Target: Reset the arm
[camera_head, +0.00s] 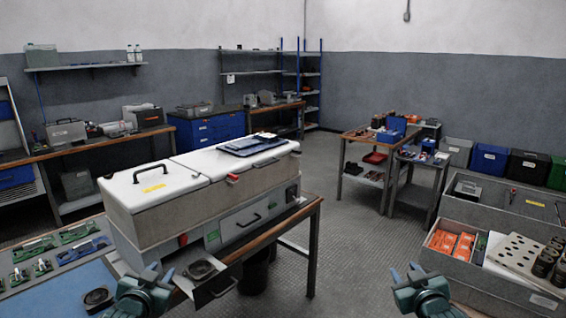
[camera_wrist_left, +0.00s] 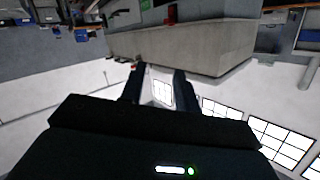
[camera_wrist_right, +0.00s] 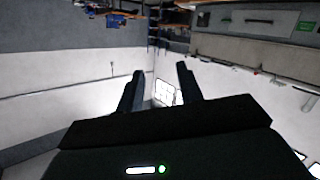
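My left gripper (camera_head: 158,273) is at the bottom of the head view, in front of the white-lidded machine and its pulled-out drawer. Its two fingers stand apart with nothing between them, and the left wrist view (camera_wrist_left: 160,85) shows the same. My right gripper (camera_head: 403,276) is at the bottom right of the head view, over open floor beside the orange-filled bin. Its fingers are apart and empty, as the right wrist view (camera_wrist_right: 160,90) also shows. Both grippers are raised and touch nothing that I can see.
The machine (camera_head: 200,190) stands on a wooden-topped bench, with a dark tray (camera_head: 252,146) on its lid and an open drawer (camera_head: 207,276) in front. A blue mat (camera_head: 55,296) lies at the left. A grey bin (camera_head: 500,290) stands at the right.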

